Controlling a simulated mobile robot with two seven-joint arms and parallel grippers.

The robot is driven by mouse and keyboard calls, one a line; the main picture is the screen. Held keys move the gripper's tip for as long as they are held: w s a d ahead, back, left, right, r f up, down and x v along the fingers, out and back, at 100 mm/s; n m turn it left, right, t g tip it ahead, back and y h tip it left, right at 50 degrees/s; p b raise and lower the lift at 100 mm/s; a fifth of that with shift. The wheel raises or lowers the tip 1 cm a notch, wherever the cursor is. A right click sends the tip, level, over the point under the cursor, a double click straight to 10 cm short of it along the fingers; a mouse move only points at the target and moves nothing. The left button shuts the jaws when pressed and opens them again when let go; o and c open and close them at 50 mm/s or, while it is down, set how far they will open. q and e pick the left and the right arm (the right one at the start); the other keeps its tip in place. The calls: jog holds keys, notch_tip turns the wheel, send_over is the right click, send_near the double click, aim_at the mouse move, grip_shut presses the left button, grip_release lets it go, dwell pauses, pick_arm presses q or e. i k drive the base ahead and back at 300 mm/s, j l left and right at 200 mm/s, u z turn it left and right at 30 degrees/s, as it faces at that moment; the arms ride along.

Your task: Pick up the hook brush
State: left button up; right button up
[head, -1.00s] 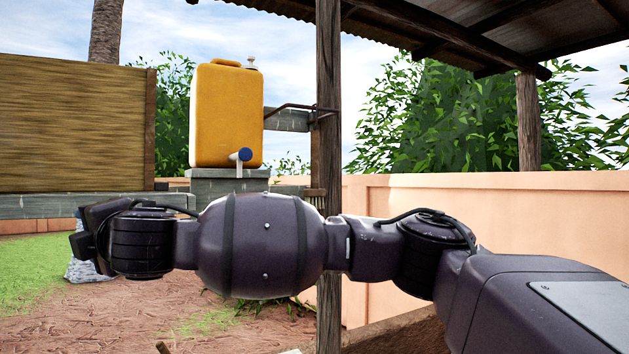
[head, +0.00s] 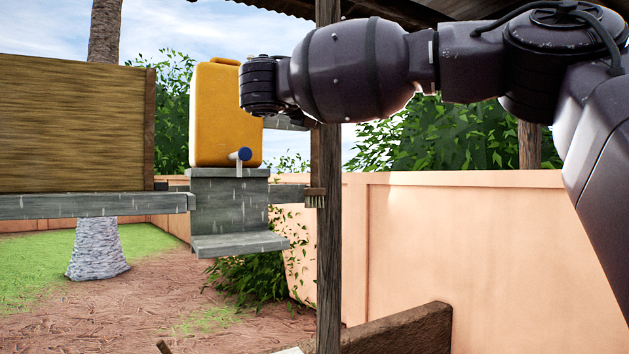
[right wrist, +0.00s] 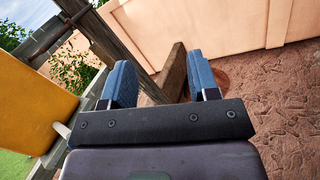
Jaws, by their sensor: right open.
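The hook brush (head: 314,199) looks like a small brown block with pale bristles pointing down. In the head view it hangs against the wooden post (head: 328,250), just right of the yellow water container. My right arm comes in from the right and its wrist is raised in front of the container, above and left of the brush. The fingers are hidden in the head view. In the right wrist view my right gripper (right wrist: 160,78) is open and empty, its two blue fingers apart. My left gripper is not in view.
The yellow container (head: 215,125) stands on a grey stepped stand (head: 228,205). A grey ledge (head: 90,206) with a wooden panel (head: 75,125) is at the left. A pink wall (head: 480,240) runs behind the post. Dirt ground below is mostly clear.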

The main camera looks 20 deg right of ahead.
aim_at(313, 195)
jog(key=i, duration=1)
